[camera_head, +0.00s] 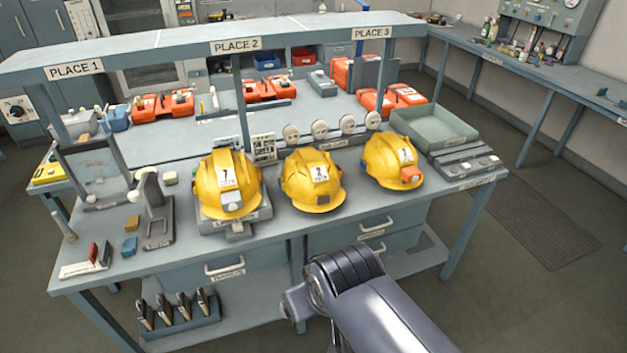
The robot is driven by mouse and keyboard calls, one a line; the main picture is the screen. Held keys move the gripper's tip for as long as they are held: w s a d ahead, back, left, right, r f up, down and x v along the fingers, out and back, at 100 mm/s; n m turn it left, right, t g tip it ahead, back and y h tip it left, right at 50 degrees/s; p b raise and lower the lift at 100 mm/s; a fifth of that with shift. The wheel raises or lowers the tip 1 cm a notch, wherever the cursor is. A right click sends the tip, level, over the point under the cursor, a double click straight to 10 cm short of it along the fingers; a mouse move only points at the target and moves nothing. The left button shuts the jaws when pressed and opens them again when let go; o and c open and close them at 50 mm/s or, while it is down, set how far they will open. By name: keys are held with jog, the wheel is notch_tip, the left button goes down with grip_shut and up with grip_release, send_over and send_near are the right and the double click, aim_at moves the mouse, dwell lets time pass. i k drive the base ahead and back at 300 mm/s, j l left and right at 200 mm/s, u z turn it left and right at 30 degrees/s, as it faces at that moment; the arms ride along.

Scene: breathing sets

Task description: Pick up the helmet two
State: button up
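Three yellow helmets stand in a row on the grey workbench (285,228). Helmet two (312,181), in the middle, has a white label that looks marked 2. Helmet one (226,183) is on its left, on a grey stand, with a label marked 1. The third helmet (393,161) is on its right, with an orange-red piece at its front. My arm rises from the bottom of the view, in front of the bench and below helmet two, apart from the helmets. My gripper's fingers are not visible.
An overhead shelf with PLACE signs (236,45) spans above the helmets on posts. Round gauges (320,129) stand behind helmet two. A grey-green tray (434,127) is at right; a metal stand (155,207) is at left.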

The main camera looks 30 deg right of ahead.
aim_at(311, 178)
jog(key=i+l+u, duration=0.1)
jog(key=i, duration=0.4)
jog(key=i+l+u, duration=0.1)
jog(key=i, duration=0.35)
jog(key=l, duration=0.1)
